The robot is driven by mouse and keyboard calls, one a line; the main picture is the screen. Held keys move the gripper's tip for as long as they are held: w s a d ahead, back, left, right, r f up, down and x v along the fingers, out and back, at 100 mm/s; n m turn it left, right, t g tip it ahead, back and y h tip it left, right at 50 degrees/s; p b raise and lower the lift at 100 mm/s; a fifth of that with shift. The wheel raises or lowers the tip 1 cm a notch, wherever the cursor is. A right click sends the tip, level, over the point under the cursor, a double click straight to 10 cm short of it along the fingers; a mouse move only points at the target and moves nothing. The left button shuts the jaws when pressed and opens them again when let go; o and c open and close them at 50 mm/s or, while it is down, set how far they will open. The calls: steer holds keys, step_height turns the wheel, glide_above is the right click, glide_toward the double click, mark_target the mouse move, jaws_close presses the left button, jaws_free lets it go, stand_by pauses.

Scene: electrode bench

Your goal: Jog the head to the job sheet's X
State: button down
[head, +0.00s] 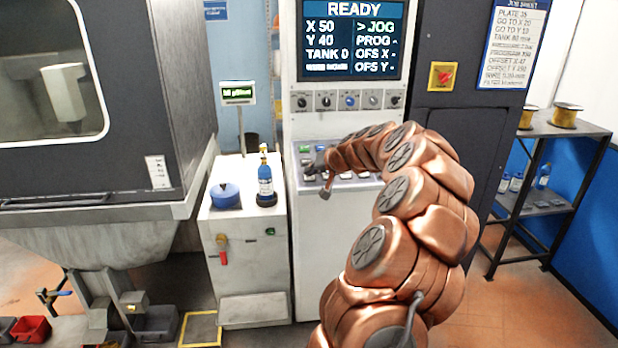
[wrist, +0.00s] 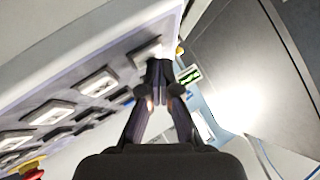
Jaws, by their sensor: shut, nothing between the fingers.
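The machine's screen (head: 353,38) reads READY, X 50, Y 40, TANK 0, with the mark at JOG. The job sheet (head: 513,42) on the dark cabinet has lines that look like GO TO X 20 and GO TO Y 10; its lower lines are too small to read surely. My gripper (head: 318,180) is at the left part of the button panel (head: 345,183), and my arm hides some of it. In the wrist view my gripper (wrist: 158,80) is shut and empty, its tips close to an end button (wrist: 146,54). I cannot tell whether they touch it.
A row of knobs (head: 349,101) sits under the screen. A red switch on a yellow plate (head: 443,76) is to the right. A blue bottle (head: 265,181) and a blue round object (head: 225,195) stand on the white cabinet at left. A shelf (head: 550,128) with spools is at right.

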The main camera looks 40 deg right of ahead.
steer(key=shift+f, duration=0.15)
stand_by(0.6)
steer(key=shift+s+r, duration=0.1)
steer(key=shift+r, duration=0.7)
steer(key=shift+r, duration=0.15)
steer(key=shift+s+a+r+p, duration=0.15)
steer(key=shift+r, duration=0.6)
steer(key=shift+s+a+r+p, duration=0.1)
steer(key=shift+r+p, duration=0.1)
steer(key=shift+r, duration=0.6)
steer(key=shift+s+a+r+p, duration=0.15)
steer(key=shift+r, duration=0.6)
